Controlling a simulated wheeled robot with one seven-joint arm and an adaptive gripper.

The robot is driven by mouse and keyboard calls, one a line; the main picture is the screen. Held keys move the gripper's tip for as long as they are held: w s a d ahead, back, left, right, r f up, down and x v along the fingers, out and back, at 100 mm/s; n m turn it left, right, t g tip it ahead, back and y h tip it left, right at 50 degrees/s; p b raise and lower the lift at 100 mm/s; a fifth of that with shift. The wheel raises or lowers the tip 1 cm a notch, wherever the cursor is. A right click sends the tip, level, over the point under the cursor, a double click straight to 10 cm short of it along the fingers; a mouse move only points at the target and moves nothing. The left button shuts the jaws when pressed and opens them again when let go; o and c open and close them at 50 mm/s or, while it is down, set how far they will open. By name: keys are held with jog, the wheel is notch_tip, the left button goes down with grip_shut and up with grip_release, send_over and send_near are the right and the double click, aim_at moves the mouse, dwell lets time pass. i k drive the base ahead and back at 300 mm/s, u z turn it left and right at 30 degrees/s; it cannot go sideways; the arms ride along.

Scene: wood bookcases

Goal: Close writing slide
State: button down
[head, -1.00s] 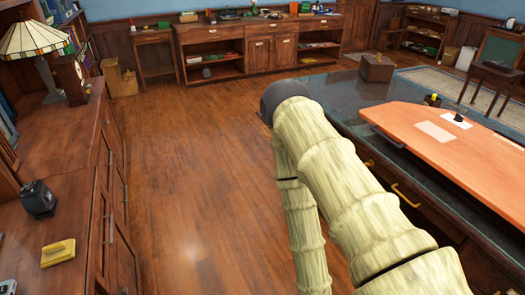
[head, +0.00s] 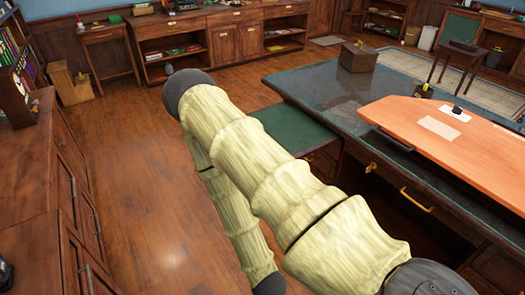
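The writing slide (head: 296,131) is a flat green-topped board that sticks out from the left side of the large dark desk (head: 334,86), just below its top. Its near-left part is hidden behind my pale, ribbed arm, so I cannot see its whole edge. My arm runs from the lower right up to a dark rounded joint at the upper left, and a second link drops down behind it. My gripper is not in view; I cannot see whether it touches the slide.
An orange-topped board (head: 450,155) with a dark handle lies on the desk. Drawers with brass handles (head: 416,200) face me. A wooden box (head: 358,58) sits at the desk's far corner. A cabinet (head: 30,180) stands left; open wood floor (head: 125,190) lies between.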

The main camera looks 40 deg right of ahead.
aim_at(301, 136)
jog(key=z, duration=0.6)
jog(key=i, duration=0.8)
jog(key=z, duration=0.8)
